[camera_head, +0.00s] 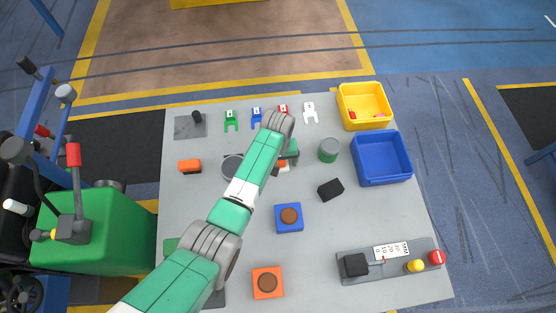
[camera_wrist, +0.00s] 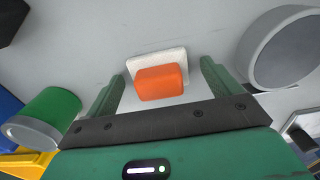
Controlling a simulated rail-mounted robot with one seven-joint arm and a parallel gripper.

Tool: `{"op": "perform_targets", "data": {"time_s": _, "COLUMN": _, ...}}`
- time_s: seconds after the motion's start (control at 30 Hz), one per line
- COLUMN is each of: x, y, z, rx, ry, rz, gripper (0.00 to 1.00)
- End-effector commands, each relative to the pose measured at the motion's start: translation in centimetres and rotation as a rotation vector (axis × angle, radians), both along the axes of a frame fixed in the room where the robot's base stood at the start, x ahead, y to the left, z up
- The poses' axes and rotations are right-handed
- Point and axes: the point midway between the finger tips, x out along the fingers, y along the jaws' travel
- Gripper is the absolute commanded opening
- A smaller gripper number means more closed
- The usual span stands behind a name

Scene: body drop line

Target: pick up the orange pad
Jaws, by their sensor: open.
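An orange pad (camera_wrist: 160,82) on a white base lies on the grey table, between the two green fingers of my gripper (camera_wrist: 162,74) in the wrist view. The fingers are open, one on each side, with a visible gap to the pad on both sides. I cannot tell exactly how high the fingertips are above the table. In the head view the pad (camera_head: 283,167) shows only as a small orange and white patch, mostly hidden by my arm, beside my gripper (camera_head: 289,161).
A grey round part (camera_wrist: 280,48) stands right of the pad, and a green can (camera_wrist: 48,115) left, in the wrist view. A black block (camera_head: 330,189), a blue bin (camera_head: 382,174) and a yellow bin (camera_head: 346,111) are to the right in the head view.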

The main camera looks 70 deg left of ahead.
Motion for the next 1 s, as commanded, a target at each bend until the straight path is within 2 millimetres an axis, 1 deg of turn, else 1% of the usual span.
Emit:
{"op": "perform_targets", "data": {"time_s": 0.17, "x": 0.0, "y": 0.0, "z": 0.0, "rx": 0.001, "ry": 0.0, "rz": 0.0, "gripper": 0.89}}
{"op": "perform_targets", "data": {"time_s": 0.2, "x": 0.0, "y": 0.0, "z": 0.0, "rx": 0.001, "ry": 0.0, "rz": 0.0, "gripper": 0.87}}
{"op": "perform_targets", "data": {"time_s": 0.27, "x": 0.0, "y": 0.0, "z": 0.0, "rx": 0.001, "ry": 0.0, "rz": 0.0, "gripper": 0.75}}
{"op": "perform_targets", "data": {"time_s": 0.3, "x": 0.0, "y": 0.0, "z": 0.0, "rx": 0.001, "ry": 0.0, "rz": 0.0, "gripper": 0.68}}
{"op": "perform_targets", "data": {"time_s": 0.43, "x": 0.0, "y": 0.0, "z": 0.0, "rx": 0.001, "ry": 0.0, "rz": -0.001, "gripper": 0.42}}
{"op": "perform_targets", "data": {"time_s": 0.67, "x": 0.0, "y": 0.0, "z": 0.0, "rx": 0.001, "ry": 0.0, "rz": -0.001, "gripper": 0.41}}
{"op": "perform_targets", "data": {"time_s": 0.77, "x": 0.1, "y": 0.0, "z": 0.5, "rx": 0.001, "ry": 0.0, "rz": -0.001, "gripper": 0.41}}
{"op": "perform_targets", "data": {"time_s": 0.87, "x": 0.1, "y": 0.0, "z": 1.6, "rx": 0.001, "ry": 0.0, "rz": -0.002, "gripper": 0.41}}
{"op": "perform_targets", "data": {"time_s": 0.97, "x": 0.1, "y": 0.0, "z": 3.2, "rx": 0.002, "ry": -0.001, "rz": -0.001, "gripper": 0.41}}
{"op": "perform_targets", "data": {"time_s": 1.0, "x": 0.1, "y": 0.0, "z": 4.1, "rx": 0.002, "ry": -0.001, "rz": -0.001, "gripper": 0.41}}
